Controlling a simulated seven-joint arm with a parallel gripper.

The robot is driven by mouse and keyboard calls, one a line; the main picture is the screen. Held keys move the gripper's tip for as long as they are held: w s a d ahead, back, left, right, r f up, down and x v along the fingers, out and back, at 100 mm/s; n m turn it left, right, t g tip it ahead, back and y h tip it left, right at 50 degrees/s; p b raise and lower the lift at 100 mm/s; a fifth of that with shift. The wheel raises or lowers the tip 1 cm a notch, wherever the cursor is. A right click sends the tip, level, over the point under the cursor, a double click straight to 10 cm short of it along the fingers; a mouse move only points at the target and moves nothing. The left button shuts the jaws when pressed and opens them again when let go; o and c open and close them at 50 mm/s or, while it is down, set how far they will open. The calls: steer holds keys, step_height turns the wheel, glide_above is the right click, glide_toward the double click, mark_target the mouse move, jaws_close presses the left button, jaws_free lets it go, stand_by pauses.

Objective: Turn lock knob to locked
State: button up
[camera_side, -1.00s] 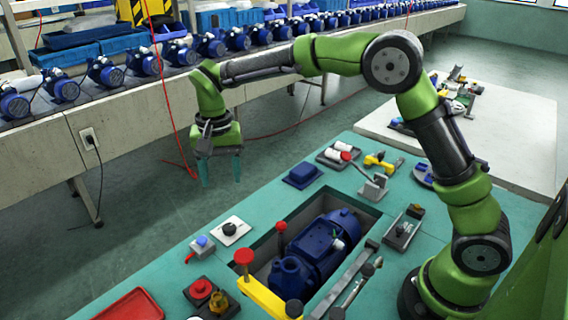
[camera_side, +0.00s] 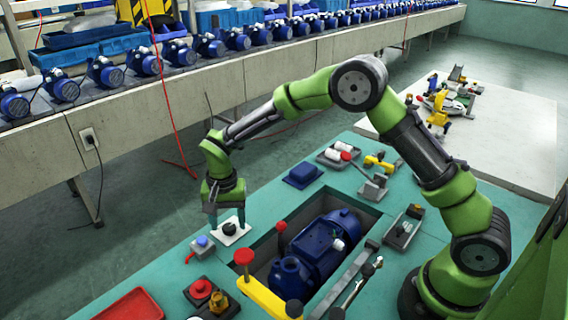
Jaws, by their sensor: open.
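A round black knob (camera_side: 229,229) sits on a white square plate (camera_side: 241,236) near the left edge of the teal bench, and I take it as the lock knob. My gripper (camera_side: 227,220) points down right over it with its two teal fingers apart. One finger is on the left side of the knob and one on the right. The fingertips are close to the plate, but I cannot tell whether they touch the knob. Which way the knob is turned cannot be made out.
A blue-button box (camera_side: 202,244) with a red lever stands just left. A red button (camera_side: 201,289) and a yellow bar with a red knob (camera_side: 244,257) are in front. A blue pump (camera_side: 318,250) lies in the recess to the right. A blue block (camera_side: 303,174) is behind.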

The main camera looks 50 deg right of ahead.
steer(key=shift+f, duration=0.8)
steer(key=shift+c, duration=0.4)
steer(key=c, duration=0.9)
steer(key=shift+c, duration=0.2)
